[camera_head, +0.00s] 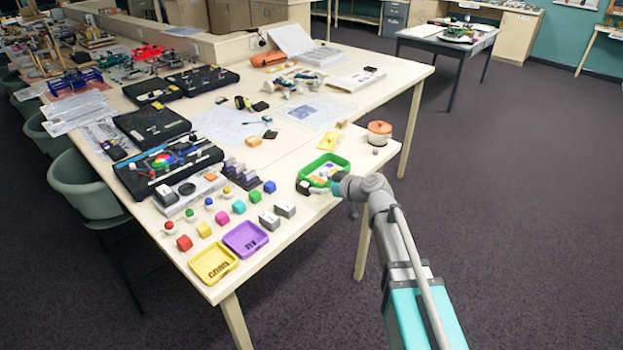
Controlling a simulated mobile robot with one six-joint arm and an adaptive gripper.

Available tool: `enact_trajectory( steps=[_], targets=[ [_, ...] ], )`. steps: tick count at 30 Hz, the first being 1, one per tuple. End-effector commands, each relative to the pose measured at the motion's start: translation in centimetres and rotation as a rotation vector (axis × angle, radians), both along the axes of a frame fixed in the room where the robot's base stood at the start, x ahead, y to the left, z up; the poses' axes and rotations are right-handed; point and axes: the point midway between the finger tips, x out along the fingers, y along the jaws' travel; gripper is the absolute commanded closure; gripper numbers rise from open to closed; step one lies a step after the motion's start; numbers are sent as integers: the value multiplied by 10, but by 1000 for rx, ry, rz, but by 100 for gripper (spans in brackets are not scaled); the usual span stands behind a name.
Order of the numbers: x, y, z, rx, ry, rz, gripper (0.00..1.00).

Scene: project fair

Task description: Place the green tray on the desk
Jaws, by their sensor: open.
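The green tray (326,156) lies on the near right part of the long pale desk (290,153), close to its right edge. Small light and coloured pieces show inside it. My arm reaches in from the lower right, and my gripper (322,183) is at the tray's near side, over or against its near rim. The gripper is open; its fingers are small and partly merge with the tray and its contents, so I cannot tell whether they touch it. The tray's near right corner is hidden by my arm.
A yellow tray (213,263) and a purple tray (245,238) lie at the desk's near end, with several coloured blocks beside them. An orange-topped pot (379,132) stands right of the green tray.

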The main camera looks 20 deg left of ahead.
Motion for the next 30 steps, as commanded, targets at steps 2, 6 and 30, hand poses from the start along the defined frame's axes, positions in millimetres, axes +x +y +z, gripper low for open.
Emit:
enact_trajectory(
  steps=[2,6,30],
  targets=[
    [-7,-13,8,0,0,-1,9],
    [-12,-29,15,0,-1,-2,9],
    [-17,-43,19,0,0,0,9]
  ],
)
